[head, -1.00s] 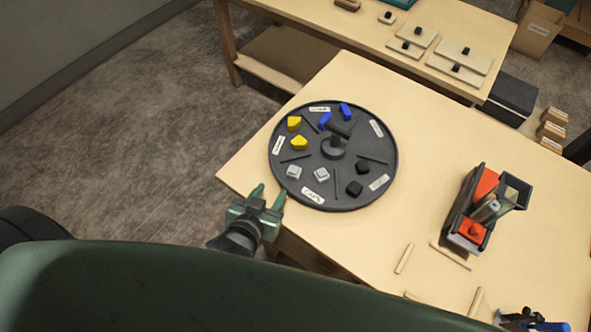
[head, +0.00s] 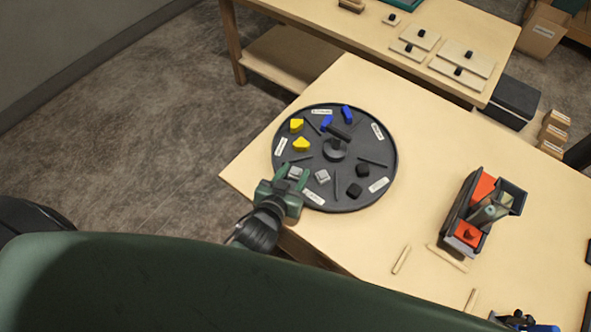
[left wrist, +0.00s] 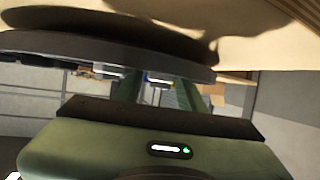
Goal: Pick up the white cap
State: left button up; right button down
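Two pale grey-white caps lie in the front-left part of a round black divided tray (head: 345,203) on the table. One white cap (head: 295,173) shows between the fingertips of my left gripper, and the other white cap (head: 322,176) lies just right of it. My left gripper (head: 294,171) is open over the tray's near-left edge, its fingers to either side of the first cap in the head view. Contact cannot be told. In the left wrist view the tray's rim (left wrist: 100,52) is close, and the green fingers (left wrist: 160,90) are apart. My right gripper is not in view.
The tray also holds yellow pieces (head: 301,145), blue pieces (head: 346,114), black pieces (head: 354,190) and a raised central handle (head: 336,147). A black bin with red parts (head: 483,188) stands to the right. Wooden sticks (head: 401,259) lie in front.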

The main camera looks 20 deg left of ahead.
pick_arm(q)
grip_shut()
